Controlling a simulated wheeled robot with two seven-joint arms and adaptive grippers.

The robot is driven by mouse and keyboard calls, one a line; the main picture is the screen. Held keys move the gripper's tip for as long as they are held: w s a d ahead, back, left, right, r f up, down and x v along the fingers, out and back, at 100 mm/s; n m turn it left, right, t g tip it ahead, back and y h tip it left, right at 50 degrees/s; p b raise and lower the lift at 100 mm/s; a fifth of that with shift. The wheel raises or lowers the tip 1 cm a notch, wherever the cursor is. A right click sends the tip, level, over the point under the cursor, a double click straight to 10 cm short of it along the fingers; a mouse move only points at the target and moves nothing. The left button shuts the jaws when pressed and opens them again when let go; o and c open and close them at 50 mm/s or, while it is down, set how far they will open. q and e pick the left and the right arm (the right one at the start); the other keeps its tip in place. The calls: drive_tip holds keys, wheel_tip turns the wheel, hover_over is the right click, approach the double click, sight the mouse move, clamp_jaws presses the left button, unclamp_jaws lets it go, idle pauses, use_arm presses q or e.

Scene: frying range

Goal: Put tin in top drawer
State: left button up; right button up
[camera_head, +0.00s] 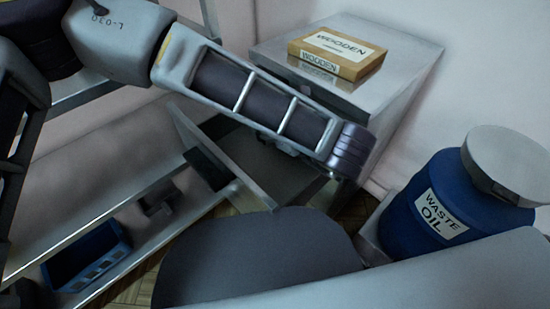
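A grey metal drawer cabinet (400,75) stands at the upper middle. Its top drawer (232,170) is pulled out toward the left, with a dark handle (207,168) on its front. The part of the drawer's inside that shows is dark, and my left arm covers some of it. I cannot make out a tin. My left arm reaches from the upper left across the open drawer, ending in front of the cabinet. Its gripper does not show beyond the last visible link. My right gripper is out of view.
A box labelled WOODEN (337,52) lies on the cabinet top. A blue WASTE OIL drum (440,205) with a metal lid stands at the right. A blue bin (88,258) sits at the lower left. A wall is behind the cabinet.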

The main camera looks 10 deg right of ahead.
use_arm(q)
drive_tip(key=w+a+f+n+g+y+b, duration=0.3)
drive_tip(key=a+f+n+g+y+b, duration=0.1)
drive_tip(key=a+f+n+y+b, duration=0.1)
drive_tip(key=shift+w+a+n+g+b, duration=0.15)
drive_tip(key=shift+a+n+g+b, duration=0.15)
drive_tip(key=shift+a+n+b, duration=0.55)
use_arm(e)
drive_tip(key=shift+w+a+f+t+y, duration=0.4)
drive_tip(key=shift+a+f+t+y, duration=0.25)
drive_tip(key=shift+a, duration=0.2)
use_arm(q)
drive_tip(key=shift+d+m, duration=0.2)
drive_tip(key=shift+m, duration=0.15)
drive_tip(key=shift+f+b, duration=1.35)
drive_tip(key=shift+f, duration=1.7)
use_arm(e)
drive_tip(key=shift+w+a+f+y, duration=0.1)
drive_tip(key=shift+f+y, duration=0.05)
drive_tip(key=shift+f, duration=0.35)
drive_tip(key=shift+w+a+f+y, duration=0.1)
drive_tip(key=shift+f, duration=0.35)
use_arm(q)
drive_tip(key=shift+f, duration=0.15)
